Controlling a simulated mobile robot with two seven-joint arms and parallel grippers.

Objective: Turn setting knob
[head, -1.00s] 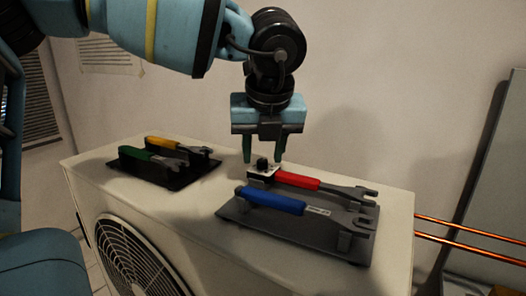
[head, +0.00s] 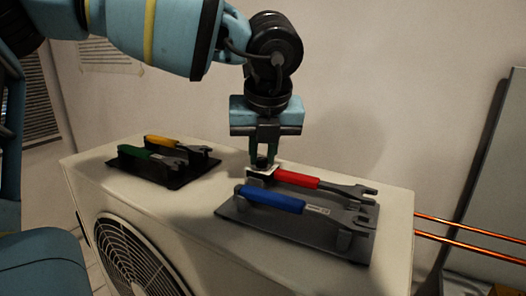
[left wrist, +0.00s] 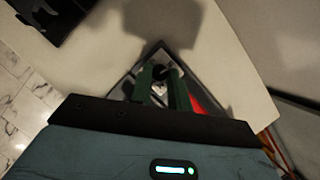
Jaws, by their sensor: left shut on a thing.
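The setting knob is a small black knob (head: 262,162) on a white-topped block (head: 257,171) at the back left corner of the grey tool plate. My left gripper (head: 263,163) points straight down over it, its green fingers closed on the knob. The left wrist view also shows the knob (left wrist: 161,72) between the fingertips, with the light plate around it. The fingers hide part of the knob, and I cannot read any marking. My right gripper is in neither view.
A red-handled wrench (head: 296,181) and a blue-handled wrench (head: 272,200) lie on the grey plate (head: 285,228), close beside the knob. Yellow- and green-handled wrenches sit on a dark holder (head: 172,182) at left. The white unit's top is otherwise clear; copper pipes (head: 470,249) run at right.

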